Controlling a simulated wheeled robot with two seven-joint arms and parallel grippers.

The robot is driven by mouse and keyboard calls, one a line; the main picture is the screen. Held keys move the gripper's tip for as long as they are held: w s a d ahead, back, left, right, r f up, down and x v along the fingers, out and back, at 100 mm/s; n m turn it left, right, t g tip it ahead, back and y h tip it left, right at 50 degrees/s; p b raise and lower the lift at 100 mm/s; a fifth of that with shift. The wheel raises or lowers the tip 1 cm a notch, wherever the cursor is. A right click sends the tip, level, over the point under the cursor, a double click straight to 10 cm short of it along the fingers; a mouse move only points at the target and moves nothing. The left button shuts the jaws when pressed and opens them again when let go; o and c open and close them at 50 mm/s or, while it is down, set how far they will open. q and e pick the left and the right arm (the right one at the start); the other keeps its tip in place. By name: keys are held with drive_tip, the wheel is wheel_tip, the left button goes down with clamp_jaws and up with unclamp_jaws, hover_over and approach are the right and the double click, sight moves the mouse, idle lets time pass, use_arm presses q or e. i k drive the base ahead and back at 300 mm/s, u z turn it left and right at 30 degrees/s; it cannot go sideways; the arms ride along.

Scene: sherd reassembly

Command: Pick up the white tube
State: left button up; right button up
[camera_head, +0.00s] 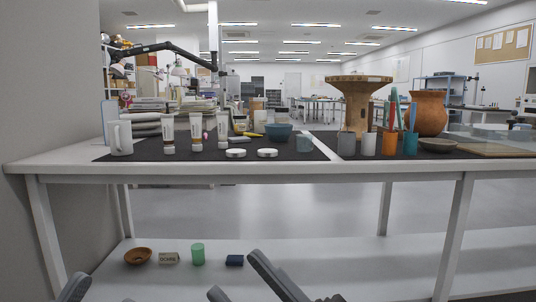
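Three white tubes stand upright on their caps on the dark mat at the left of the table: a left one (168,131), a middle one (196,130) and a right one (223,128). Each has a coloured band low down. My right gripper (232,275) is at the bottom middle, low in front of the table, with its grey fingers apart and nothing seen between them. Only a grey part of my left gripper (75,288) shows at the bottom left edge; its opening is hidden. Both are well below and apart from the tubes.
A white mug (121,138) stands left of the tubes. Two white lids (236,153) lie in front, and a blue bowl (279,131) behind. Right are a wooden stand (357,95), cups and a clay pot (428,112). The table's front edge (270,168) lies between grippers and tubes.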

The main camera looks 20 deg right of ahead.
sight(166, 119)
drive_tip(key=u, duration=0.45)
drive_tip(key=i, duration=1.25)
drive_tip(key=z, duration=0.7)
